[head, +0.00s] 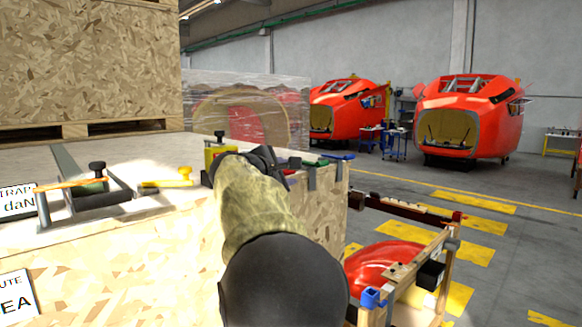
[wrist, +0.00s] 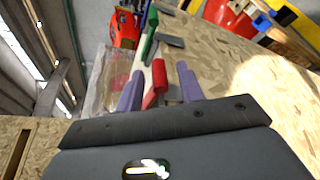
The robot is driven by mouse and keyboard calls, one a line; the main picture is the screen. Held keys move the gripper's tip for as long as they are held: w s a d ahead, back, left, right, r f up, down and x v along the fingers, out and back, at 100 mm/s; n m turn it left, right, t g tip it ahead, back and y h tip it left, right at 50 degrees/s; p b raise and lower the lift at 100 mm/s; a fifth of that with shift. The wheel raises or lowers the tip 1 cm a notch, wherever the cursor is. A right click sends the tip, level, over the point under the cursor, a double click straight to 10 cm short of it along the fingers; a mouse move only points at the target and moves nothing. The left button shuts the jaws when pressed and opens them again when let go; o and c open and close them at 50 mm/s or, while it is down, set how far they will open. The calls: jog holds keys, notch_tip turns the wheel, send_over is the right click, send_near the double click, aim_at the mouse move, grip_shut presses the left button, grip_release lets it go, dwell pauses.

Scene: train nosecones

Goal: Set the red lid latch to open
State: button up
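The red lid latch (wrist: 156,84) is a red handle at the edge of the wooden crate's lid. It lies between the two purple fingers of my gripper (wrist: 159,69) in the wrist view. The fingers are apart, with a clear gap on the right of the red handle; the left finger is close to it, and I cannot tell if they touch. In the head view my arm and gripper (head: 268,158) reach over the lid, and only a small piece of the red latch (head: 295,162) shows beyond them.
The crate (head: 120,262) also carries a green latch (wrist: 150,35), a blue one (head: 338,156) and yellow ones (head: 165,183). A larger wooden box (head: 80,60) stands behind on the left. A wooden cart with a red part (head: 385,268) stands right of the crate.

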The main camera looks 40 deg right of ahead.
jog(key=x, duration=0.3)
jog(key=shift+w+d+p, duration=0.2)
jog(key=shift+p, duration=0.2)
jog(key=shift+s, duration=0.1)
jog(key=shift+c, duration=0.5)
jog(key=shift+f, duration=0.1)
grip_shut()
